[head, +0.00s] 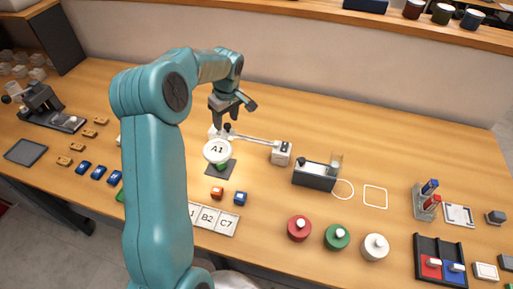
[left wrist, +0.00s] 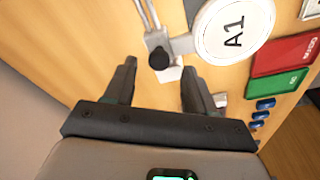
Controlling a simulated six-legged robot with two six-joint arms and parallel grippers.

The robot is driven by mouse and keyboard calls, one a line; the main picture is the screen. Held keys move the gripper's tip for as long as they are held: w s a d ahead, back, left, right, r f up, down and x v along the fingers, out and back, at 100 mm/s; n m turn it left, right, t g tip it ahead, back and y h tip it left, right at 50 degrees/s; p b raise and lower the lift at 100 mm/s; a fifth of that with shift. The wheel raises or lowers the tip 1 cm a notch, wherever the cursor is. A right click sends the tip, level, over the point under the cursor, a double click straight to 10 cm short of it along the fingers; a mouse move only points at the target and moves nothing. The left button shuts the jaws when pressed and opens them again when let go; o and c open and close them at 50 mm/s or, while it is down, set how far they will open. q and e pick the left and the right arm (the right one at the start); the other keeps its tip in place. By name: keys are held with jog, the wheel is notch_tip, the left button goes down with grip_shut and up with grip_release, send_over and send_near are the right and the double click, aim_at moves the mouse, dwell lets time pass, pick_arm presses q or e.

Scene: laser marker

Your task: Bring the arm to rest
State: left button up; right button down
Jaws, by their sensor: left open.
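My left arm (head: 155,190) comes up from the bottom of the head view, bends at the top and reaches over the table. Its left gripper (head: 230,115) points down above the small white stand with the long arm and the round A1 disc (head: 217,151). In the left wrist view the gripper (left wrist: 159,75) has its two dark fingers apart with nothing held between them. A black knob (left wrist: 159,58) on the stand shows just beyond the fingertips; I cannot tell whether they touch it. The A1 disc also shows in the left wrist view (left wrist: 234,30). My right gripper is not in view.
Orange and blue cubes (head: 217,193) lie near the B2 C7 card strip (head: 207,217). Red, green and white round pots (head: 337,237) stand at the front right. A dark box (head: 315,177) is right of the stand. The table's back right is clear.

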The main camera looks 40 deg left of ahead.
pick_arm(q)
notch_tip(320, 180, up, 3)
jog(key=shift+s+d+p, duration=0.1)
jog(key=shift+d+p, duration=0.05)
jog(key=shift+p, duration=0.4)
jog(key=shift+r, duration=0.2)
jog(key=shift+w+a+f, duration=0.1)
jog(key=shift+w+a, duration=0.1)
jog(key=shift+s+d, duration=0.1)
